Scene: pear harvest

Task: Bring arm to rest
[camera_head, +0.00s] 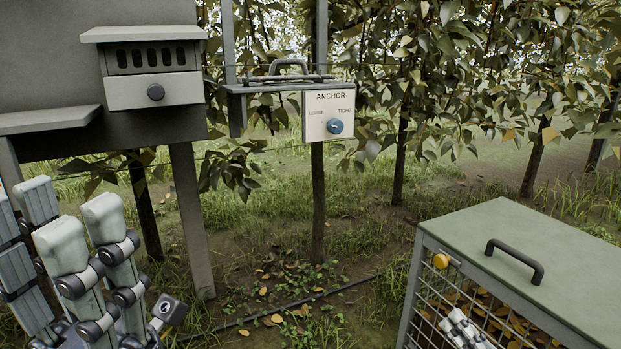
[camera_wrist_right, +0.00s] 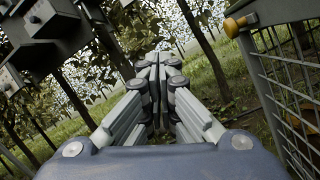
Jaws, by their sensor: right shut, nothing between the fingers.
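My right gripper (camera_head: 460,318) shows small at the lower right in the head view, in front of the mesh side of the crate. In the right wrist view its grey fingers (camera_wrist_right: 153,62) meet at the tips, shut and empty. My left gripper (camera_head: 82,232) is at the lower left in the head view, its pale fingertips pointing up. Its fingers overlap in the picture, so its opening is unclear. Nothing shows held in it.
The green-topped crate (camera_head: 540,240) has a black handle, a yellow knob (camera_head: 441,261) and leaves inside. An ANCHOR box (camera_head: 329,115) with a blue dial stands at the centre. A grey drawer box (camera_head: 130,92) is at the upper left. Grassy ground between is open, crossed by a dark hose (camera_head: 290,306).

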